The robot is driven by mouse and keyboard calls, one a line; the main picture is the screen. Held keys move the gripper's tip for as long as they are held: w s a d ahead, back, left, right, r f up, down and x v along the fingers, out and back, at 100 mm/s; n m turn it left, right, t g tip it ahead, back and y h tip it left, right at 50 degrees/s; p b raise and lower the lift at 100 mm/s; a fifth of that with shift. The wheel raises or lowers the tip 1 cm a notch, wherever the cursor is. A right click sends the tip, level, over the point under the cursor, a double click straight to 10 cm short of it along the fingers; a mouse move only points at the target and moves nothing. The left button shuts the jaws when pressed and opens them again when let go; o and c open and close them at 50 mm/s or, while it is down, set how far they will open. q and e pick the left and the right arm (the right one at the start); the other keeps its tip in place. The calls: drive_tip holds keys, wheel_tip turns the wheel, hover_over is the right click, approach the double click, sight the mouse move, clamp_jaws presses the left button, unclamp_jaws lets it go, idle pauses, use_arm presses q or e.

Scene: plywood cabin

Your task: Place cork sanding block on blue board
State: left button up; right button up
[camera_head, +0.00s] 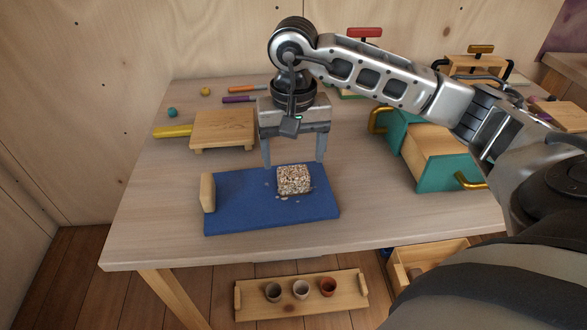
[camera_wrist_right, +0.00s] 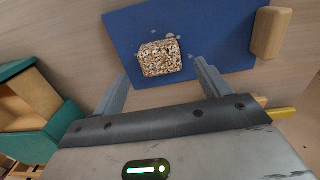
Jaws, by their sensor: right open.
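The cork sanding block (camera_head: 294,180), speckled tan and brown, rests on the blue board (camera_head: 240,208) near its right back part. In the right wrist view the block (camera_wrist_right: 160,57) also lies on the blue board (camera_wrist_right: 215,30). My right gripper (camera_head: 294,163) is open and empty, pointing down just behind and above the block. Its two fingers show apart in the right wrist view (camera_wrist_right: 160,80), with the block beyond the tips. My left gripper is not in view.
A wooden piece (camera_head: 208,193) stands at the board's left end. A small wooden stand (camera_head: 224,130) is behind. A teal box with drawer (camera_head: 440,173) stands to the right. A tray with several small cups (camera_head: 348,284) is below the table. The table's front left is clear.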

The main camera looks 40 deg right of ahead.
sight(293, 172)
wheel_tip(293, 172, up, 6)
idle(0.7)
